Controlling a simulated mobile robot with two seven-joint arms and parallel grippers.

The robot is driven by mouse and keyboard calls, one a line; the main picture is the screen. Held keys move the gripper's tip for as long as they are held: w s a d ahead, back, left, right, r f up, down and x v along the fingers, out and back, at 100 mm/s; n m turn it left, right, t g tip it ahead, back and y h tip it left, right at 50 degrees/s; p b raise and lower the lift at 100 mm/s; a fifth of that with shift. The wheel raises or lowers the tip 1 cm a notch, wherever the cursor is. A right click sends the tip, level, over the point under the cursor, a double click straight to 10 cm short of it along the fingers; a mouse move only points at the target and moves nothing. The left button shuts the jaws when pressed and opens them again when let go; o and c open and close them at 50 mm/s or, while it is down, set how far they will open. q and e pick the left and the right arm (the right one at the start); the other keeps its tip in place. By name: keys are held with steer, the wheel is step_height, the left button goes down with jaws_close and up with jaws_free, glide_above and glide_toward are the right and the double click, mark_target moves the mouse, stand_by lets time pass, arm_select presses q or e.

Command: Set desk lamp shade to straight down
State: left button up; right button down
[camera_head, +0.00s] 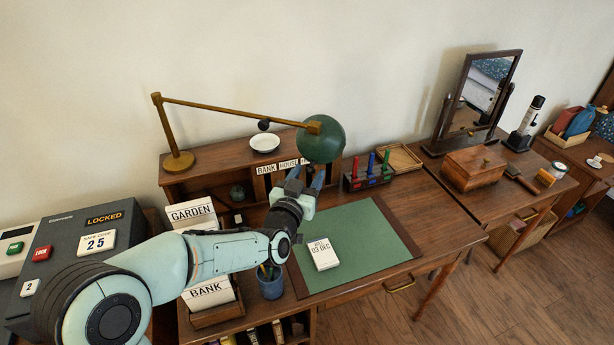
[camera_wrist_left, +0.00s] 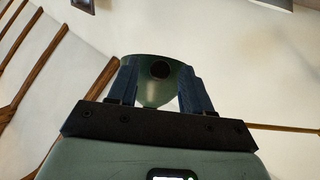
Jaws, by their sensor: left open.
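The desk lamp has a brass base (camera_head: 178,163) on the desk's raised back shelf, an upright post and a long brass arm (camera_head: 235,109) reaching right. Its dark green shade (camera_head: 321,139) hangs at the arm's end, its rounded outside facing me; its exact tilt is hard to tell. My left gripper (camera_head: 305,180) is open just below the shade. In the left wrist view, the green shade (camera_wrist_left: 152,90) shows between the two open fingers (camera_wrist_left: 158,88), with a dark round spot on it. I cannot tell whether the fingers touch it. My right gripper is out of view.
A white dish (camera_head: 264,143) sits on the shelf behind the lamp arm. A rack of coloured stamps (camera_head: 368,179), a date block (camera_head: 323,254) on the green mat (camera_head: 375,240) and a pen cup (camera_head: 271,285) stand nearby.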

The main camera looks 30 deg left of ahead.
arm_select(q)
jaws_close()
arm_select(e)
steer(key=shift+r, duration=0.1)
